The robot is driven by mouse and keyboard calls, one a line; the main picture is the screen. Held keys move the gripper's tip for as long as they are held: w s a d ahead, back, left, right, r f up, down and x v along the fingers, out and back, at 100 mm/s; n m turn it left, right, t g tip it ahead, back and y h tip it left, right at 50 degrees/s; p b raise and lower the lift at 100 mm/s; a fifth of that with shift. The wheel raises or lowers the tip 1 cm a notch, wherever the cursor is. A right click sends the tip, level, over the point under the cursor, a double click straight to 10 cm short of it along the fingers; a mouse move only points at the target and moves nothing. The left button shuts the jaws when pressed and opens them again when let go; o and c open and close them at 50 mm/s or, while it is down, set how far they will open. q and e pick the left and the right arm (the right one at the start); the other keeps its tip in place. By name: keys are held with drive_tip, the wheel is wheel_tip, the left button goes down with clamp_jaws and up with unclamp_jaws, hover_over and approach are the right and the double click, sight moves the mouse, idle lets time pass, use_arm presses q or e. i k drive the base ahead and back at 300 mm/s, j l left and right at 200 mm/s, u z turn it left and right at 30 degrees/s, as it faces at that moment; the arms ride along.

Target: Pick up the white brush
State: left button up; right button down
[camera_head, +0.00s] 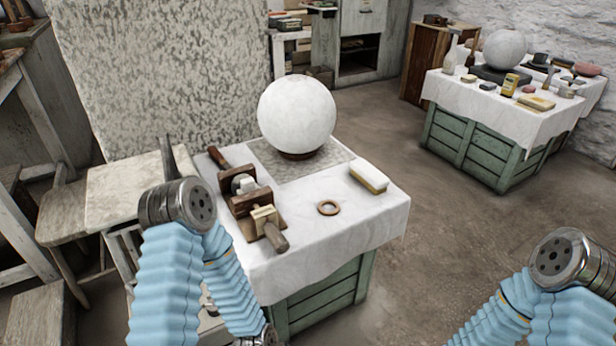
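A small block with a white top and a yellowish lower side (369,177) lies near the right edge of the near table. It looks like the white brush, though I cannot make out bristles. Nothing covers it and no gripper is near it. My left arm comes in at the left, bends at a metal joint and runs down to the bottom edge. My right arm shows at the lower right, well apart from the block.
The near cloth-covered table (350,238) holds a large white sphere (297,114), wooden clamp-like tools (247,187) and a ring (328,208). A wooden bench (125,190) stands left. A second cloth-covered table (490,112) with several items is at the back right. Floor between the tables is clear.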

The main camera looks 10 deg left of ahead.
sight(371, 178)
drive_tip(key=l+u, duration=0.2)
drive_tip(key=u, duration=1.1)
drive_tip(key=l+u, duration=0.35)
drive_tip(key=l, duration=0.15)
drive_tip(key=k+l+u, duration=0.15)
drive_tip(key=l+u, duration=0.2)
drive_tip(key=k+l+u, duration=0.15)
drive_tip(key=l+u, duration=0.2)
drive_tip(key=l, duration=0.15)
